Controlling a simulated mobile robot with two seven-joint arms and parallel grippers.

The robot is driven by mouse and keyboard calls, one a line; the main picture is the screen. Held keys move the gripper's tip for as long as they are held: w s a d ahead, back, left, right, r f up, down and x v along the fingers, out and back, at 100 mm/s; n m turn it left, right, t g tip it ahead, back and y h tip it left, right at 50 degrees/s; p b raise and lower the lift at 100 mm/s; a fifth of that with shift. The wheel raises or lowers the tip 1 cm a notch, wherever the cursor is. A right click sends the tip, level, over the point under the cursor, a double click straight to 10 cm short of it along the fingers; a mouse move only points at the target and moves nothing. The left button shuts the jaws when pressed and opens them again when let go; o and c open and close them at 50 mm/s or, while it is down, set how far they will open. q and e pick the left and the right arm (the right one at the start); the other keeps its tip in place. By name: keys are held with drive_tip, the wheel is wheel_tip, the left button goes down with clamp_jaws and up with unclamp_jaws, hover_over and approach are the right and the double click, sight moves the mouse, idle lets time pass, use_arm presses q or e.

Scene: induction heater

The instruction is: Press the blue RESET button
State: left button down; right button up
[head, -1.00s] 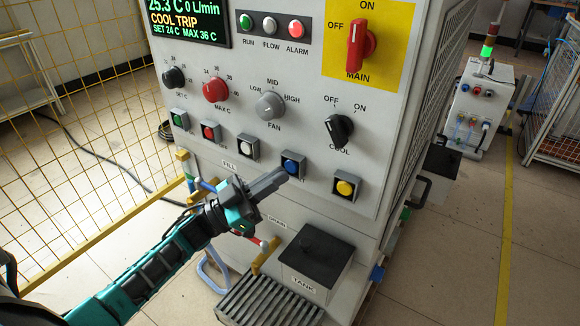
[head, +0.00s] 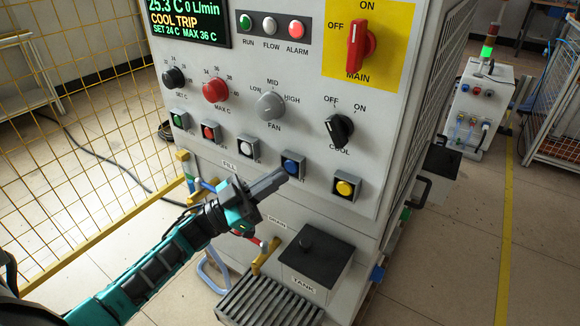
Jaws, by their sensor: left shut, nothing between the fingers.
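The blue button (head: 292,164) sits in a square dark frame in the lower button row of the grey panel, between a white button (head: 248,147) and a yellow button (head: 344,188). Its label is hidden or too small to read. My left gripper (head: 282,176) is shut and empty. Its fingertips point right and slightly up, and overlap the lower left edge of the blue button's frame in the head view. I cannot tell whether they touch it. My right gripper is not in view.
Green (head: 179,119) and red (head: 210,131) buttons sit further left in the row. Knobs, including the black COOL knob (head: 339,128), and the red MAIN switch (head: 360,46) are above. The display (head: 188,22) reads COOL TRIP. A black TANK box (head: 315,257) stands below.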

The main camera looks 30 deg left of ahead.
use_arm(q)
drive_tip(key=shift+w, duration=0.1)
idle(0.5)
drive_tip(key=shift+w, duration=0.3)
drive_tip(key=shift+w+d, duration=0.1)
drive_tip(key=shift+w, duration=0.4)
idle(0.6)
idle(0.3)
drive_tip(key=shift+s+p, duration=0.4)
drive_tip(key=shift+s, duration=0.5)
drive_tip(key=shift+s+a+p, duration=0.15)
drive_tip(key=shift+s+p, duration=0.5)
drive_tip(key=shift+s, duration=0.6)
drive_tip(key=shift+s+a+p, duration=0.1)
drive_tip(key=shift+s+p, duration=0.55)
drive_tip(key=shift+s, duration=0.6)
